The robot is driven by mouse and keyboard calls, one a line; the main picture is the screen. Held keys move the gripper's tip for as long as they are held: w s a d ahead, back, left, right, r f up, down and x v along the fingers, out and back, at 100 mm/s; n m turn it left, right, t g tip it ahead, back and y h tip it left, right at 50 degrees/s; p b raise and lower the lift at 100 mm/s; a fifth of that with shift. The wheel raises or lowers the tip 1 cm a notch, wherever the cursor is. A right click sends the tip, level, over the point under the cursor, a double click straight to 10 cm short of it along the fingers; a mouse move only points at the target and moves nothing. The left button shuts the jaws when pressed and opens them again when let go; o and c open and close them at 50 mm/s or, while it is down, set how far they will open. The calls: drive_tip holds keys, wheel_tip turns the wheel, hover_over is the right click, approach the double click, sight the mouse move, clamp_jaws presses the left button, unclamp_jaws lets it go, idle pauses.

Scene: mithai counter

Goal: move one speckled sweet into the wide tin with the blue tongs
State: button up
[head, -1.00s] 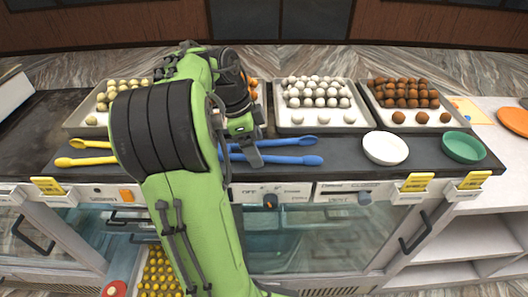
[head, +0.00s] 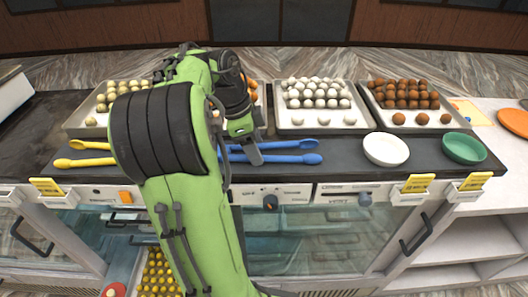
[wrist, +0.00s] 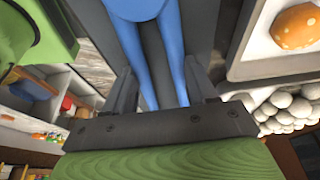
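The blue tongs (head: 290,158) lie on the dark counter, partly hidden behind my arm in the head view. In the wrist view the tongs' two blue arms (wrist: 150,12) run between the fingers of my gripper (wrist: 162,92). The fingers stand apart on either side of the tongs, with gaps visible. Orange sweets (head: 254,88) sit in a tray mostly hidden by my arm. One orange sweet with white speckles (wrist: 296,26) shows in the wrist view. I cannot identify a wide tin; a white dish (head: 386,148) and a green dish (head: 464,147) stand at the right.
Trays of pale yellow sweets (head: 112,98), white sweets (head: 318,95) and brown sweets (head: 404,97) line the back. Yellow tongs (head: 84,162) lie at the left. Below the counter is a container of yellow sweets (head: 158,272).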

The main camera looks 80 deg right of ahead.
idle(0.3)
wheel_tip(320, 180, up, 12)
drive_tip(key=p, duration=0.9)
